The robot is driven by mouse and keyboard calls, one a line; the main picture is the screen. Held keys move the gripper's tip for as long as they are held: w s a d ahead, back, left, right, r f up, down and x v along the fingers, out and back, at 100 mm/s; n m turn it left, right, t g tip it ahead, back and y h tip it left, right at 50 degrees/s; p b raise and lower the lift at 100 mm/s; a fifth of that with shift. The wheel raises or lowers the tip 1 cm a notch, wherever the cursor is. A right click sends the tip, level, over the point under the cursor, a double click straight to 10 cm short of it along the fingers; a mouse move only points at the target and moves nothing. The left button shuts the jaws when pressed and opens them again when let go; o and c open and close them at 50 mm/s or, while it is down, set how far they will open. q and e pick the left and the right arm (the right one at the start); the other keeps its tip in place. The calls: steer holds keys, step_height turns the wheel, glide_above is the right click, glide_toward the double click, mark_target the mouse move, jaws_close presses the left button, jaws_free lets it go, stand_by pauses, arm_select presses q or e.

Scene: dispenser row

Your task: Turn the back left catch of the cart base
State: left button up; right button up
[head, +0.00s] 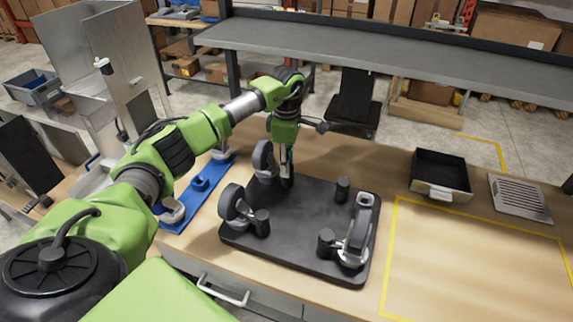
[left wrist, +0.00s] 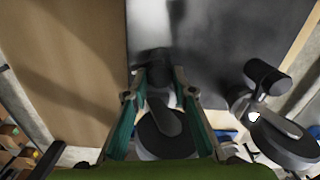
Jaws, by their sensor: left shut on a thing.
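The cart base (head: 300,225) is a black plate lying on the wooden bench, with grey-wheeled casters and short black catches standing on it. The back left catch (head: 288,183) is a dark upright post beside the back left caster (head: 263,161). My left gripper (head: 286,172) points down over that corner and is shut on the catch, partly hiding it. In the left wrist view the catch (left wrist: 153,60) sits between the fingertips, and the caster's wheel (left wrist: 163,132) shows between the fingers. My right gripper is not in view.
A black tray (head: 440,173) and a slotted metal plate (head: 519,199) are at right. The yellow-outlined bench area is clear.

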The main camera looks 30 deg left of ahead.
arm_select(q)
steer(key=n+b, duration=0.1)
steer(key=n, duration=0.2)
steer(key=shift+n, duration=0.3)
steer(key=n, duration=0.4)
steer(key=shift+b, duration=0.3)
steer(key=n, duration=0.4)
steer(key=shift+s+d+r+n, duration=0.1)
steer(key=shift+d+n, duration=0.05)
steer(key=shift+n, duration=2.25)
steer(key=o, duration=1.1)
